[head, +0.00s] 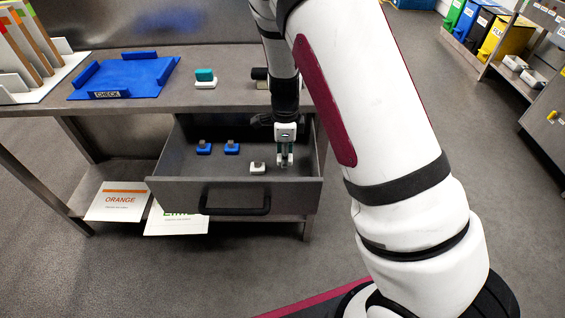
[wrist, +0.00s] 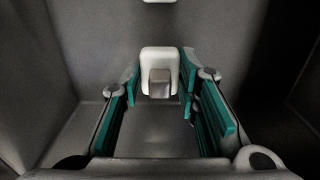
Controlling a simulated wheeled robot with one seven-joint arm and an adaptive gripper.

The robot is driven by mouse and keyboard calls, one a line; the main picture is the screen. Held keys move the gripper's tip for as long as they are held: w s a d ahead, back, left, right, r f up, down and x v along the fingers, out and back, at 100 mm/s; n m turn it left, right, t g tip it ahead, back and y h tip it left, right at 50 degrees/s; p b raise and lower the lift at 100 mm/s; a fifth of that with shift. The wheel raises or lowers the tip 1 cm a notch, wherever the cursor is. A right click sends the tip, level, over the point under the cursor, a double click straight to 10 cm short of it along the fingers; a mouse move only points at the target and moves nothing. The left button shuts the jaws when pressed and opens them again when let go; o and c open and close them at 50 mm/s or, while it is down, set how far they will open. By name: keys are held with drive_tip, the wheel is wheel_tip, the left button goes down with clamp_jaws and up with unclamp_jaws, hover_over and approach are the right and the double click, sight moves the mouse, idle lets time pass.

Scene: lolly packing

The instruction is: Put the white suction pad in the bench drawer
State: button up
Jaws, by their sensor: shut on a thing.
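The bench drawer (head: 235,194) is pulled open below the bench top. My gripper (head: 285,160) reaches down inside it, near its right side. In the wrist view my gripper (wrist: 160,88) is shut on a white suction pad (wrist: 147,62) with a grey block on it, held between the green-lined fingertips. In the head view the held pad is mostly hidden by the fingers, and I cannot tell whether it touches the drawer floor. Another white pad (head: 258,168) lies in the drawer just left of my gripper. Two blue pads (head: 204,148) (head: 232,148) sit farther left in the drawer.
A blue CHECK tray (head: 125,76), a teal-and-white pad (head: 205,78) and a dark object (head: 260,73) are on the bench (head: 185,95). Cards, one reading ORANGE (head: 119,201), lie on the lower shelf. The drawer's front left floor is clear.

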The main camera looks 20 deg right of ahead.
drive_tip(key=shift+f, duration=1.75)
drive_tip(key=shift+f+b, duration=0.2)
drive_tip(key=shift+b, duration=0.1)
drive_tip(key=o, duration=1)
drive_tip(key=shift+o, duration=0.2)
